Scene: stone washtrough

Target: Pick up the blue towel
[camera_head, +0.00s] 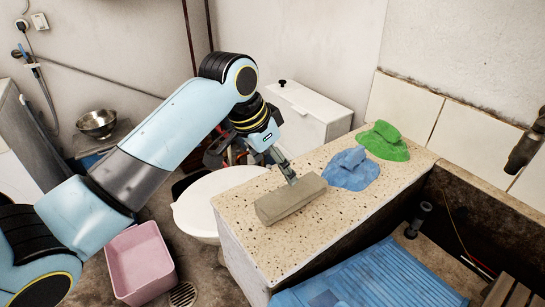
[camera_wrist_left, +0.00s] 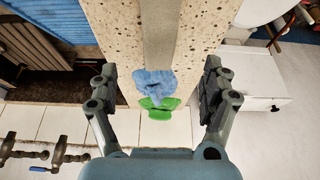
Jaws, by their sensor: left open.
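The crumpled blue towel (camera_head: 350,169) lies on the speckled stone counter (camera_head: 250,222), just in front of a green cloth (camera_head: 384,141). My left gripper (camera_head: 287,170) is above the counter, left of the blue towel and over a grey-beige block; in the head view its fingers partly overlap the block. In the left wrist view the blue towel (camera_wrist_left: 152,83) shows between the two widely open fingers of my left gripper (camera_wrist_left: 160,82). The gripper is empty and apart from the towel. My right gripper is not in view.
The block (camera_head: 290,199) lies on the counter left of the towel. The trough with a blue ribbed board (camera_head: 370,277) is at the right. A tap (camera_head: 525,150) juts from the wall. A pink bin (camera_head: 140,262) and a white toilet (camera_head: 195,205) stand left.

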